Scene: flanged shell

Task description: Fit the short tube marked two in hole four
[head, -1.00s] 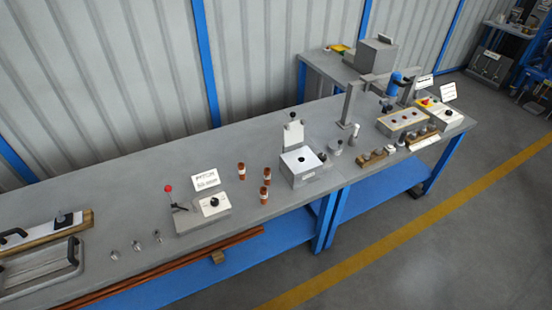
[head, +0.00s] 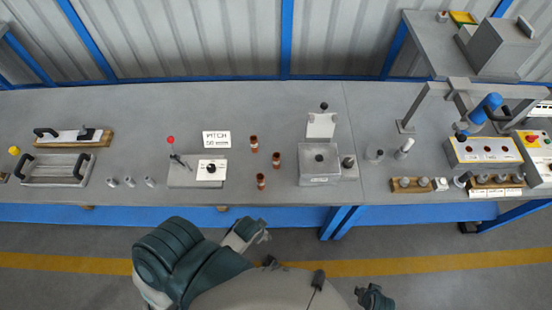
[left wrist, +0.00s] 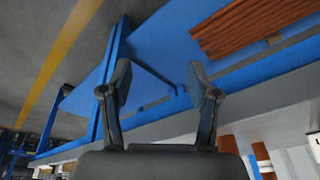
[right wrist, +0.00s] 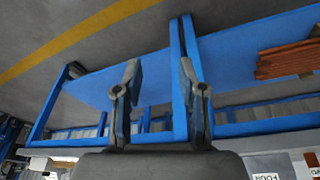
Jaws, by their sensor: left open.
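Three brown tubes with pale bands stand on the bench left of centre: a rear tube (head: 253,143), a middle tube (head: 276,160) and a front tube (head: 261,181). Their marks are too small to read, so I cannot tell which is two. A box with several dark holes (head: 486,150) stands at the right; its hole numbers are unreadable. My left gripper (head: 264,236) is open and empty in front of the bench, below the front tube; its wrist view shows the spread fingers (left wrist: 161,80). My right gripper (head: 374,297) is open and empty, farther from the bench (right wrist: 160,75).
A lidded grey box (head: 319,178) stands right of the tubes. A lever unit (head: 197,180) with a red knob stands left of them. Wooden holders (head: 411,185) and a press frame (head: 405,125) crowd the right.

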